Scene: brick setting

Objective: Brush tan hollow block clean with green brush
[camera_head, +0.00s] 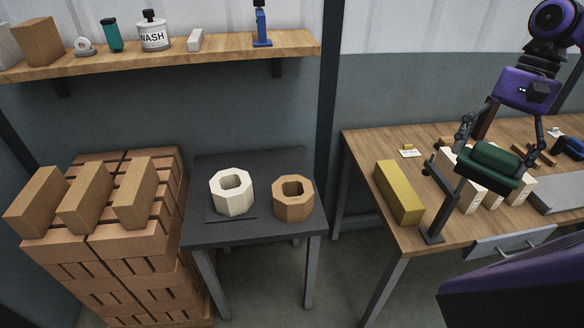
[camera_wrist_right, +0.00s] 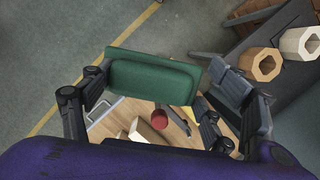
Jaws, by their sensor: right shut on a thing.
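The green brush fills the middle of the right wrist view (camera_wrist_right: 152,76) between the fingers. My left gripper is not in view.
A white hollow block (camera_head: 232,193) stands left of the tan one on the dark table (camera_head: 262,226). Stacked bricks (camera_head: 135,250) are at the left. The workbench (camera_head: 372,150) holds a yellow block (camera_head: 399,191) and pale blocks. A wall shelf (camera_head: 210,60) is above.

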